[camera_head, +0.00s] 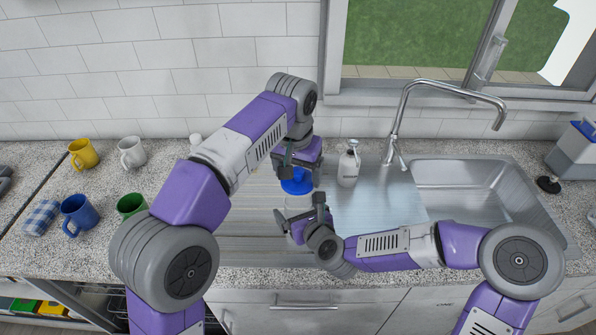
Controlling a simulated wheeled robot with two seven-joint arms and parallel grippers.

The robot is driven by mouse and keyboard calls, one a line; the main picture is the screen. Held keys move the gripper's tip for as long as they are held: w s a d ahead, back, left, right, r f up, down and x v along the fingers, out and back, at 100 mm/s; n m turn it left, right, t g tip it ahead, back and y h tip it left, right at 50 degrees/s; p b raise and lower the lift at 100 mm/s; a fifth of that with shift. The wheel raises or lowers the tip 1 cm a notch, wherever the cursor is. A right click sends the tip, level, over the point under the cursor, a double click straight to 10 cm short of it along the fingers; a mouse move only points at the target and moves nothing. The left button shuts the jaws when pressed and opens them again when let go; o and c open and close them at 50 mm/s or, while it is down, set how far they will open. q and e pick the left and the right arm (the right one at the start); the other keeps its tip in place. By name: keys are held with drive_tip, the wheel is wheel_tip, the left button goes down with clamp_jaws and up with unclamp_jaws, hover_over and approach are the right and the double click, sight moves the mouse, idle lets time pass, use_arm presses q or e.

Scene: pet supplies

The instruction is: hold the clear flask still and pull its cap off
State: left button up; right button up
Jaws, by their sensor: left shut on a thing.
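The clear flask (296,205) stands on the metal drainboard in the middle of the view; its see-through body is faint and partly hidden by my grippers. Its blue cap (297,186) shows just under my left gripper. My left gripper (293,173) comes down from above and is shut on the blue cap; its fingertips are partly hidden. My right gripper (301,216) is lower and nearer, with its fingers spread apart on either side of the flask's body. Whether they touch the flask is hard to see.
A soap dispenser (348,168) stands close to the right of my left gripper. The faucet (393,150) and sink (470,190) are further right. Several mugs, including a green one (132,205) and a blue one (79,214), stand on the counter at left.

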sight(298, 182)
use_arm(q)
drive_tip(key=shift+r+p, duration=0.5)
drive_tip(key=shift+f+b, duration=1.05)
drive_tip(key=shift+f, duration=0.05)
drive_tip(key=shift+f+b, duration=1)
drive_tip(key=shift+b, duration=0.05)
drive_tip(key=shift+f+b, duration=0.65)
drive_tip(key=shift+f, duration=0.1)
use_arm(e)
drive_tip(key=v, duration=1.2)
